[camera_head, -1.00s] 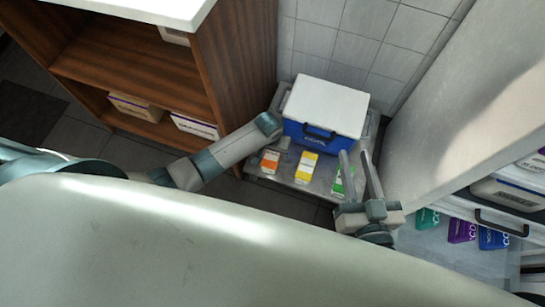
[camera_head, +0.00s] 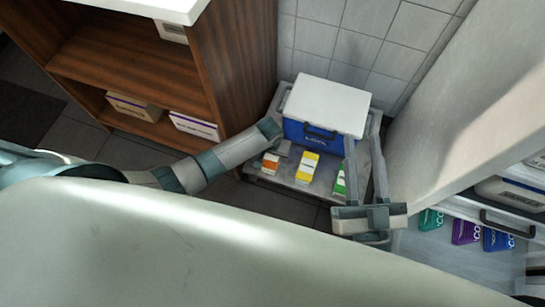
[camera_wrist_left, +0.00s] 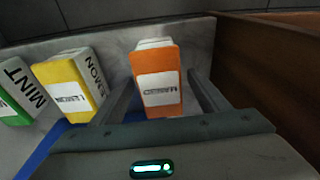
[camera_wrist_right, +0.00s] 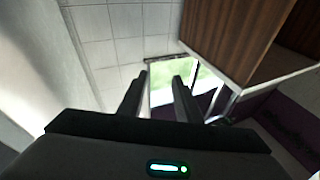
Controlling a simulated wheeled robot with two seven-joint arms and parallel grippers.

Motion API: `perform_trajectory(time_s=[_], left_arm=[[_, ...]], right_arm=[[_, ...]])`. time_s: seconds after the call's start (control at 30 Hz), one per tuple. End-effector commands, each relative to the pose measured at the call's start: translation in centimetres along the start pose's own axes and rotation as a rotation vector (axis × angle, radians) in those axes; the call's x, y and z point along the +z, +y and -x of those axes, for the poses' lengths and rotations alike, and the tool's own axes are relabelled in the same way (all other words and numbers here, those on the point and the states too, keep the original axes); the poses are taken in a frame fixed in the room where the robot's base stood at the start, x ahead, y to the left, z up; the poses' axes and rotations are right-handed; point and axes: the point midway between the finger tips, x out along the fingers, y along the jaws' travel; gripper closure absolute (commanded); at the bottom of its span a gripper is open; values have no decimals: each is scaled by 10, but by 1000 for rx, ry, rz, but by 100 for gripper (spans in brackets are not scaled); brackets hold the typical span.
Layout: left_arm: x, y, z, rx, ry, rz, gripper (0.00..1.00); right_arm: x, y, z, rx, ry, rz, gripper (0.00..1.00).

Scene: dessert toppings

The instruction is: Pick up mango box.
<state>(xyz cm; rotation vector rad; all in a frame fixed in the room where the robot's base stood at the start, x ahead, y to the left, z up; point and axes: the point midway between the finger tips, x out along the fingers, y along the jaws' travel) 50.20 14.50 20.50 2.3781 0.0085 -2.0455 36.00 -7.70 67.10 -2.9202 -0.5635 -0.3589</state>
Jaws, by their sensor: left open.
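The orange box (camera_head: 270,164), which I take as the mango box, stands upright on the grey cart at the left end of a row of boxes. In the left wrist view the orange box (camera_wrist_left: 158,85) sits between the two fingers, its label too distorted to read surely. My left gripper (camera_head: 280,150) is open around or just before it; contact cannot be told. My right gripper (camera_head: 364,135) is open and empty, raised over the cart's right side.
A yellow lemon box (camera_head: 307,168) and a green mint box (camera_head: 340,182) stand to the right. A blue cooler with a white lid (camera_head: 325,105) is behind them. A wooden shelf (camera_head: 235,70) rises at left, a pale panel (camera_head: 455,110) at right.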

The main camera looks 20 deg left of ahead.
Motion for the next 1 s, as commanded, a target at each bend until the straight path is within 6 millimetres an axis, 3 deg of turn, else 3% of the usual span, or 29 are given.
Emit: perform_trajectory(time_s=[0.17, 0.27, 0.4, 0.87, 1.0], left_arm=[[0, 0, 0, 0, 0, 0, 31], [0, 0, 0, 0, 0, 0, 50], [0, 0, 0, 0, 0, 0, 84], [-1, 0, 4, 0, 1, 0, 84], [-2, 0, 11, 0, 1, 0, 84]], right_arm=[[0, 0, 0, 0, 0, 0, 69], [0, 0, 0, 0, -1, 0, 69], [0, 0, 0, 0, -1, -1, 69], [2, 1, -1, 1, -18, -3, 69], [14, 6, -1, 11, -86, -2, 69]])
